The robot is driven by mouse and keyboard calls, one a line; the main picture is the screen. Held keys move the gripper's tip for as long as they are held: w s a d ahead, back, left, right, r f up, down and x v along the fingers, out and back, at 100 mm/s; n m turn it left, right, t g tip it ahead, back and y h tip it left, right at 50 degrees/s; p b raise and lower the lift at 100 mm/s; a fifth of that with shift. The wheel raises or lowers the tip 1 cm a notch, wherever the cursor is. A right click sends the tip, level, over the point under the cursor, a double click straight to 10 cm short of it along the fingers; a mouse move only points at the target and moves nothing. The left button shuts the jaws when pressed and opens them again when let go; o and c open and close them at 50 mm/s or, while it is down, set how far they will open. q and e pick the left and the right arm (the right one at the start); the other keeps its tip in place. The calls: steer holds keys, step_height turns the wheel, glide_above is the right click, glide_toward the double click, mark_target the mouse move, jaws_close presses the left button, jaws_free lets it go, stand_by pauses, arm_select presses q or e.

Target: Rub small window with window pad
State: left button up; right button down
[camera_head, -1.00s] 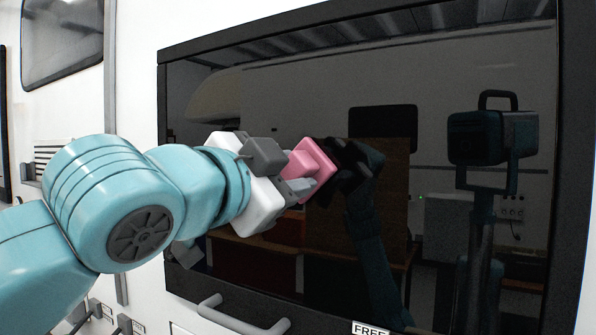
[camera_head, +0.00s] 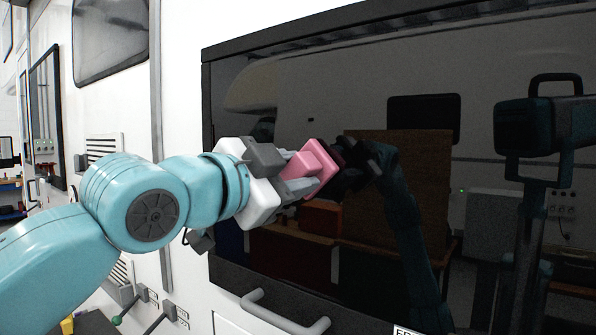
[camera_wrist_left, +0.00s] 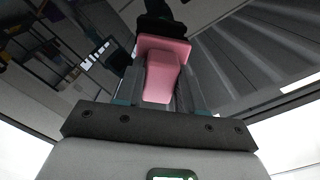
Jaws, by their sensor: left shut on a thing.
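The pink window pad (camera_head: 318,163) is held in my left gripper (camera_head: 300,182), which is shut on its block-like grip. In the left wrist view the pad (camera_wrist_left: 163,75) sits between the two fingers. Its flat face points at a dark glossy window (camera_head: 400,190) with a black frame, left of the middle of the pane. A dark reflection of the pad and arm meets it closely; I cannot tell whether pad and glass touch. A smaller dark window (camera_head: 110,38) is at the upper left. I cannot tell which one the task calls small. My right gripper is not in view.
A grey handle (camera_head: 285,315) sticks out of the white wall below the large window. Levers (camera_head: 150,305) and a louvred vent (camera_head: 104,147) are on the wall at the left. The shapes inside the dark pane are reflections.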

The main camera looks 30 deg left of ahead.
arm_select(q)
steer(key=shift+s+a+b, duration=0.15)
steer(key=shift+s+b, duration=0.15)
steer(key=shift+s, duration=1.25)
steer(key=shift+s+a+b, duration=0.1)
steer(key=shift+s+b, duration=0.2)
steer(key=shift+s, duration=1.2)
steer(key=s, duration=0.2)
steer(key=shift+s+a, duration=0.1)
steer(key=shift+s, duration=0.3)
steer(key=shift+s, duration=0.15)
steer(key=shift+w, duration=0.2)
steer(key=shift+s, duration=0.2)
